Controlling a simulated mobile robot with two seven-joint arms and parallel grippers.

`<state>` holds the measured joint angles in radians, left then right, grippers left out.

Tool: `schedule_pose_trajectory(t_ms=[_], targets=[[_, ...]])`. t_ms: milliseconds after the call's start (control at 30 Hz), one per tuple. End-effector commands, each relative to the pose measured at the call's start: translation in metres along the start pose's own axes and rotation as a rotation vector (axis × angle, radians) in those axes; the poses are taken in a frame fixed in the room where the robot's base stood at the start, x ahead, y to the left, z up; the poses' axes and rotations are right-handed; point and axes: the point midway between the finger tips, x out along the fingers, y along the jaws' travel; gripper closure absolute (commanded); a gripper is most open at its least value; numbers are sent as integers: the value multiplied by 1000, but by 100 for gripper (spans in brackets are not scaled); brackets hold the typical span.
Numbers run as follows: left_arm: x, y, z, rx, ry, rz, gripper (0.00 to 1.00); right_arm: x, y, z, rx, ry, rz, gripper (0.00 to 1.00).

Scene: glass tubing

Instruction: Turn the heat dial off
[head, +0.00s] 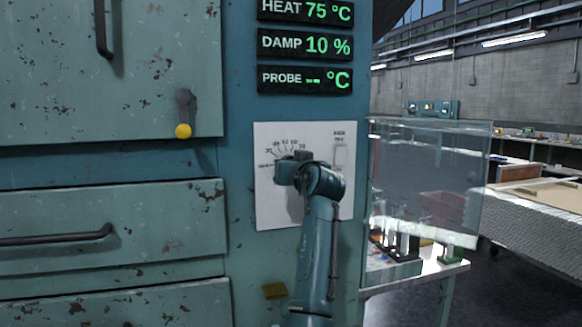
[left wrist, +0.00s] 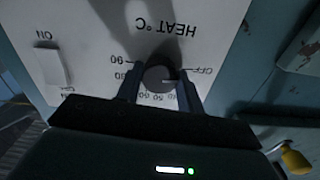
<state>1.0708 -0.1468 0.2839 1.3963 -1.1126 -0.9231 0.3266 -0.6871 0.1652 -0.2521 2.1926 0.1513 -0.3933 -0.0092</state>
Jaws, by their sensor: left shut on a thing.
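The heat dial (left wrist: 158,77) is a dark round knob on a white panel (head: 265,210) on the teal cabinet. In the left wrist view the panel shows upside down, with HEAT °C, numbers and OFF around the knob. A light line on the knob points right, roughly toward the OFF side. My left gripper (left wrist: 158,90) is shut on the dial, one finger on each side. In the head view my left gripper (head: 288,172) covers the dial. The heat display (head: 306,11) reads 75 °C. My right gripper is in neither view.
A white ON switch (left wrist: 52,66) sits on the same panel. Displays for damp (head: 305,45) and probe (head: 305,79) are above. A lever with a yellow knob (head: 183,131) sticks out at left. A glass pane (head: 425,185) stands to the right.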

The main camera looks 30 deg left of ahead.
Motion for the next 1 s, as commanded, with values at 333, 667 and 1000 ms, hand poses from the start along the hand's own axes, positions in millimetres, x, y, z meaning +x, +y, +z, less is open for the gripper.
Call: schedule_pose_trajectory(t_ms=[333,667,1000], targets=[[0,0,1,-1,-2,1,44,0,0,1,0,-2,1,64],[-3,0,0,-1,0,1,41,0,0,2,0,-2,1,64],[-64,1,3,-3,-1,4,41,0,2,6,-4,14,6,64]])
